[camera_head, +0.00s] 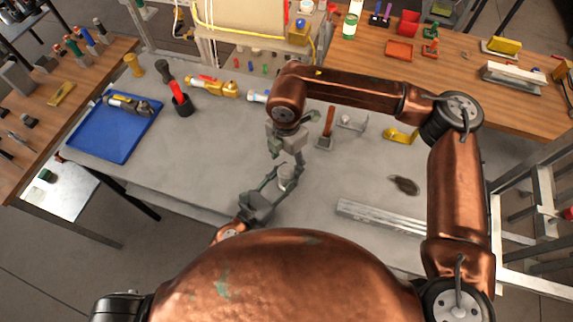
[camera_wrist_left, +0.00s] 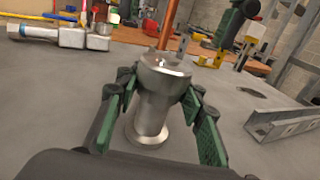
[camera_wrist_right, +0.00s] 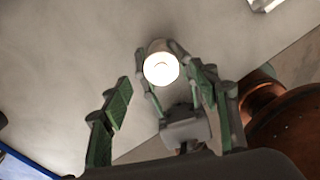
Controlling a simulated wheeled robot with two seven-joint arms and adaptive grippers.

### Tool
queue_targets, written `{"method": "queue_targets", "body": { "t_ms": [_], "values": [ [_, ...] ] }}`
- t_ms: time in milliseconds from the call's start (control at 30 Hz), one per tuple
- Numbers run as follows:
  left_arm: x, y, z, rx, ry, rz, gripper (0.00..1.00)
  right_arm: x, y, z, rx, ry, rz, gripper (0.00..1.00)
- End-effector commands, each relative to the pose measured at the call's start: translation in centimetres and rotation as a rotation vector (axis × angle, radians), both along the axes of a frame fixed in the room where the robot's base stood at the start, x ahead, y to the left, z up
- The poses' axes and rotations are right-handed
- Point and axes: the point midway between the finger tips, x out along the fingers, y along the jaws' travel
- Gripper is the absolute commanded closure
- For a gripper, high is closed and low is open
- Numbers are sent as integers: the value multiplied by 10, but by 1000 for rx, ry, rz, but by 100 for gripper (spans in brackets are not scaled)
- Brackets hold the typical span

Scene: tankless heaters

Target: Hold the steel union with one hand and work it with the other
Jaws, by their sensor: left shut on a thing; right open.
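The steel union (camera_head: 286,174) stands upright on the grey bench top near its middle. It is a silvery, waisted round fitting in the left wrist view (camera_wrist_left: 152,100), with a bright round top in the right wrist view (camera_wrist_right: 161,68). My left gripper (camera_head: 280,184) is shut around it, a finger on each side (camera_wrist_left: 160,92). My right gripper (camera_head: 289,156) is just above and beyond the union in the head view, pointing down. Its fingers (camera_wrist_right: 160,112) are spread and empty. In the right wrist view the union lies beyond and between their tips, apart from them.
A blue tray (camera_head: 85,140) with a metal fitting lies at the left. A red-handled tool (camera_head: 327,125), a yellow piece (camera_head: 400,135) and a grey channel rail (camera_head: 380,216) lie to the right. A dark hole or patch (camera_head: 404,185) marks the bench. Bench space left of the union is clear.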

Motion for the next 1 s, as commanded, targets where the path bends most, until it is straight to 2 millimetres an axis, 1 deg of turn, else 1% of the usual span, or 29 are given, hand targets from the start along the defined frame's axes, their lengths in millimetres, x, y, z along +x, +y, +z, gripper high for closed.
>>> {"method": "queue_targets", "body": {
  "t_ms": [67, 167, 400, 500, 567, 900, 1000],
  "values": [
    [0, 1, -1, 1, 0, 1, 100, 0, 0, 5, 0, 0, -3, 48],
    [0, 1, 0, 1, 0, 1, 100, 0, 0, 11, 0, 0, -47, 48],
    [0, 1, 0, 1, -1, 1, 100, -2, 0, 34, 0, 0, -280, 48],
    [0, 1, 0, 1, -1, 1, 100, -3, 0, 35, -1, 3, -330, 48],
    [0, 1, 0, 1, -1, 1, 100, -3, 0, 31, -2, 3, -340, 48],
    [0, 0, 0, 1, -1, 1, 100, -3, 0, -19, -1, 4, -340, 48],
    [0, 0, 0, 1, -1, 1, 100, -3, 0, -30, -1, 4, -340, 48]
  ]
}}
